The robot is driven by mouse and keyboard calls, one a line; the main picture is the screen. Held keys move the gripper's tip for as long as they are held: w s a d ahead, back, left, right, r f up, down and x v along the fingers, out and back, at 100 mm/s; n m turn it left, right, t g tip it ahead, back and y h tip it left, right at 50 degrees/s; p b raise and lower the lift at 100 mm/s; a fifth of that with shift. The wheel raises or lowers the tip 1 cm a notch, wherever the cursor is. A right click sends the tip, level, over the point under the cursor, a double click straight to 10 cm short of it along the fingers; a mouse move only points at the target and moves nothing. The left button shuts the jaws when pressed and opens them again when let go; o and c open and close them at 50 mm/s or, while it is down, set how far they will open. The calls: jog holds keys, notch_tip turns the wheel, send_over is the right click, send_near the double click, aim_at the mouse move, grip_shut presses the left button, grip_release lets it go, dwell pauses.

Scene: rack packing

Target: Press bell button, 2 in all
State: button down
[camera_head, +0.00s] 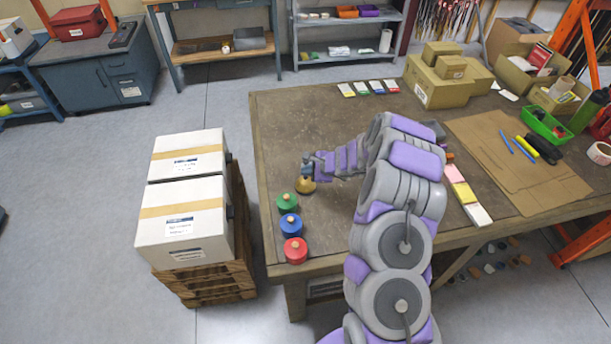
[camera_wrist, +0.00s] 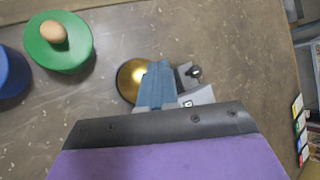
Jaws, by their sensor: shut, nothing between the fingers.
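A brass-coloured bell (camera_head: 305,186) stands on the brown table, beyond a row of coloured knobbed pieces. My gripper (camera_head: 308,168) is over the bell, at its top as seen in the head view. In the wrist view the bell (camera_wrist: 130,80) shows as a gold dome, partly covered by the blue-grey fingers of my gripper (camera_wrist: 158,70). The fingers are together with nothing between them. The bell's button is hidden behind the fingers, so I cannot tell whether they touch it.
Green (camera_head: 287,203), blue (camera_head: 290,226) and red (camera_head: 294,250) knobbed pieces stand near the table's left edge. The table (camera_head: 290,120) is bare behind the bell. Boxes (camera_head: 440,80) stand at the back right. White cartons (camera_head: 183,222) sit on a pallet at left.

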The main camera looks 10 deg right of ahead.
jog(key=shift+r, duration=0.2)
notch_tip(320, 180, up, 5)
jog(key=p, duration=0.3)
dwell(0.4)
dwell(2.4)
